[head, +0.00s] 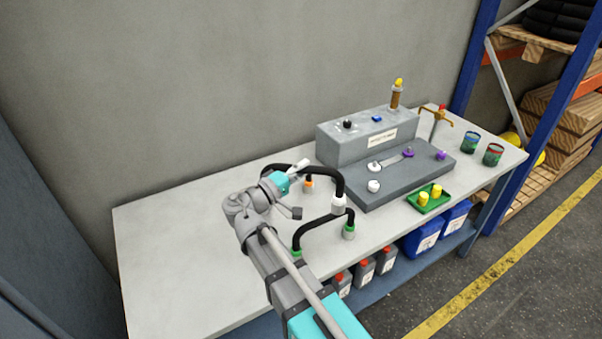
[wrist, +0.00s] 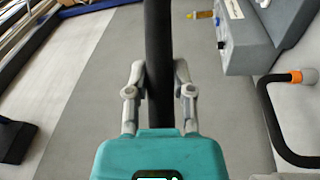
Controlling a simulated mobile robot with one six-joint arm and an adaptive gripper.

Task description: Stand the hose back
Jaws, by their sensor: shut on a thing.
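My gripper (head: 299,166), teal with grey fingers, is over the table's middle in the head view. In the wrist view its fingers (wrist: 158,88) are shut on a black hose (wrist: 158,38) that runs up the picture between them. In the head view, black hose (head: 322,176) arches beside the gripper to a white-collared end (head: 338,205); my gripper and arm hide part of it. A hose with green collars (head: 349,232) stands bent in front. An orange-collared hose end (head: 308,183) is behind; it also shows at the right of the wrist view (wrist: 296,76).
A grey stepped fixture (head: 368,138) with knobs stands on the table (head: 170,240), right of the hoses. A green tray (head: 428,199) with yellow parts, a brass tap-like piece (head: 437,116) and two cans (head: 482,148) are farther right. The table's left side is clear.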

